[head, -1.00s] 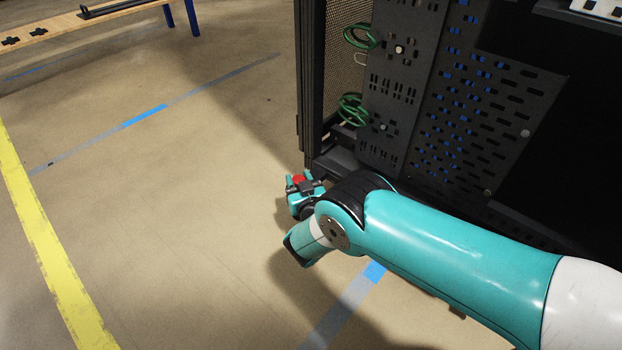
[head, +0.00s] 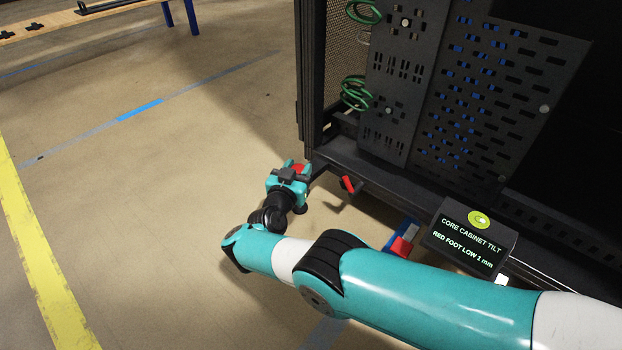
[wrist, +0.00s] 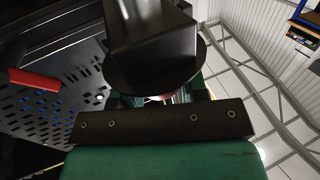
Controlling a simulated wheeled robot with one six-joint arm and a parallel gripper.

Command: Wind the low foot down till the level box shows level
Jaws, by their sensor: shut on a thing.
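The level box (head: 470,240) stands on the cabinet's lower edge at right in the head view. Its screen reads "CORE CABINET TILT, RED FOOT LOW 1 mm", with a yellow-green round bubble on top. My gripper (head: 294,171) is low at the cabinet's near left corner, shut on the red foot (head: 300,168), of which only a little red shows between the fingers. In the wrist view a black round disc and block (wrist: 155,60) fill the space just beyond my gripper (wrist: 160,100). The foot's contact with the floor is hidden.
The open black cabinet (head: 400,90) rises behind the gripper, with green cables at its left side. A red tab (head: 347,184) sticks out from its lower rail. A red and blue item (head: 402,245) lies beside the level box. Floor to the left is clear.

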